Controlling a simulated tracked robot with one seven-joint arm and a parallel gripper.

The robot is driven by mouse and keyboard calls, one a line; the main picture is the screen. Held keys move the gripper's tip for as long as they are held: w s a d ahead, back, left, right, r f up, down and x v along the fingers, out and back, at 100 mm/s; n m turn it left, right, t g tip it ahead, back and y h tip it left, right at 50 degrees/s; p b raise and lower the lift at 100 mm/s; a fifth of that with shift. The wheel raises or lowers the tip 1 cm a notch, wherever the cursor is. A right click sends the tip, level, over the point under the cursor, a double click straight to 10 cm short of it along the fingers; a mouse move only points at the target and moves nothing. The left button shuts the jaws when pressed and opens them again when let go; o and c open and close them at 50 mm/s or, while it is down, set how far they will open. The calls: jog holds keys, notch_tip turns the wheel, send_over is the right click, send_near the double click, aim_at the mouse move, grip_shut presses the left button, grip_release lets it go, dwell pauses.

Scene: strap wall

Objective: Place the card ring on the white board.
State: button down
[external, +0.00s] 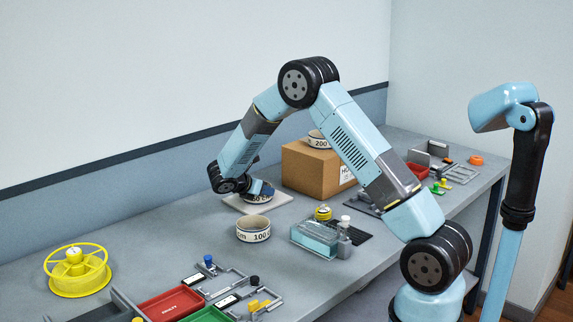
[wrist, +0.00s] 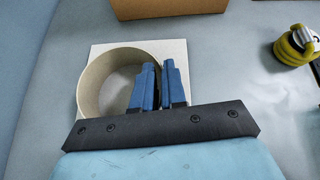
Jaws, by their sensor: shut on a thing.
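The white board (external: 279,200) lies flat on the bench near the wall. In the wrist view the white board (wrist: 168,48) shows as a pale square beneath a card ring. The card ring (wrist: 93,88) is a wide, pale beige band, upright on its edge with its opening up. It also shows in the external view (external: 257,199), partly hidden by my arm's end. My gripper (wrist: 158,80) has its blue fingers shut on the ring's right-hand wall. The ring is over the board; I cannot tell whether it touches it.
Another printed ring (external: 253,229) stands in front of the board, and one more (external: 318,140) sits on the cardboard box (external: 315,171) behind. A clear blue case (external: 315,238) stands to the right. A yellow spool (external: 77,270) and red tray (external: 172,303) lie front left.

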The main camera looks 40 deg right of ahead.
jog(key=c, duration=1.2)
grip_release()
jog(key=shift+r, duration=0.1)
jog(key=v, duration=1.1)
jog(key=s+d+r+m+y, duration=0.25)
jog(key=s+r+m, duration=0.25)
jog(key=s+r, duration=0.55)
jog(key=shift+s+a+r+m+t+y, duration=0.7)
jog(key=shift+s+r+m+y, duration=1.3)
jog(key=shift+s, duration=3.65)
jog(key=shift+s+a+r+m+t+y, duration=0.4)
jog(key=shift+s+r+m+t+y, duration=0.95)
jog(key=shift+s+m, duration=2.85)
jog(key=shift+s+a+r+m+t+y, duration=0.6)
jog(key=shift+s+r+m+y, duration=0.95)
jog(key=shift+s, duration=5.5)
